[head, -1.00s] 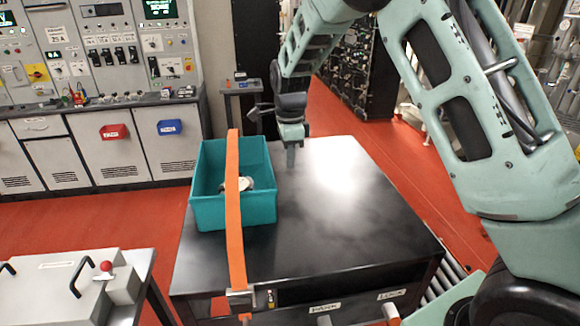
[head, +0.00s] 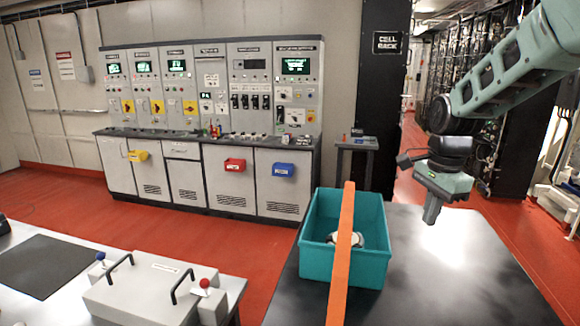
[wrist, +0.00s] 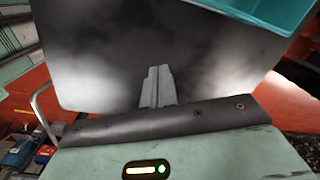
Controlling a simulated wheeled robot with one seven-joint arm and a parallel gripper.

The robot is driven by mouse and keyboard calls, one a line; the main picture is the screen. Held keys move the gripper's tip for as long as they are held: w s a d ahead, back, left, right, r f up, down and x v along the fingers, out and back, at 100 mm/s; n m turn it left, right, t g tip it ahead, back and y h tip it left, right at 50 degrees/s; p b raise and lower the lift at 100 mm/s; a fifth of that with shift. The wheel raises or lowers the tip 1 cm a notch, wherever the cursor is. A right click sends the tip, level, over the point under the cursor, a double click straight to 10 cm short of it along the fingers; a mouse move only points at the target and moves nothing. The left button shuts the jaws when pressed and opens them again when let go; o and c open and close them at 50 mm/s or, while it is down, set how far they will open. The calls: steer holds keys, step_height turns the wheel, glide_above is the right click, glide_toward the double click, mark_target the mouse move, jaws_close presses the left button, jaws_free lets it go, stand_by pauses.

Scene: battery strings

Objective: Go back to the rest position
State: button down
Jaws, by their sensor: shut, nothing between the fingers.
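My gripper (head: 432,214) hangs over the black tabletop to the right of the teal bin, pointing down. Its fingers are together and empty; they also show in the wrist view (wrist: 158,86). The teal bin (head: 345,268) stands on the black table (head: 450,290), with an orange strap (head: 342,255) across it. A whitish item (head: 358,240) lies inside the bin, partly hidden by the strap. The bin's edge shows at the top right of the wrist view (wrist: 265,12).
A grey case with handles (head: 140,290) stands on a bench at the lower left. A control console (head: 215,110) lines the back wall. A small side table (head: 357,150) stands behind the bin. Dark racks (head: 490,90) are at the right. Red floor is clear between bench and console.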

steer(key=s+f+n, duration=0.2)
steer(key=s+n, duration=0.3)
steer(key=s, duration=0.1)
steer(key=s+f+n+t, duration=0.1)
steer(key=s+f+n, duration=0.1)
steer(key=s+n, duration=0.3)
steer(key=s+d+f+n+t, duration=0.1)
steer(key=s+f+n, duration=0.1)
steer(key=s+n, duration=0.3)
steer(key=shift+s+f+n, duration=0.1)
steer(key=shift+s+n, duration=0.3)
steer(key=shift+s, duration=0.45)
steer(key=s+a+f+n+g+b, duration=0.1)
steer(key=s+a+f+n+b, duration=0.1)
steer(key=s+a, duration=0.4)
steer(key=s+a+f+n+g+b, duration=0.1)
steer(key=s+a+n+b, duration=0.4)
steer(key=a, duration=0.7)
steer(key=shift+s+f+n+g, duration=0.3)
steer(key=shift+s+f, duration=0.55)
steer(key=shift+s, duration=0.1)
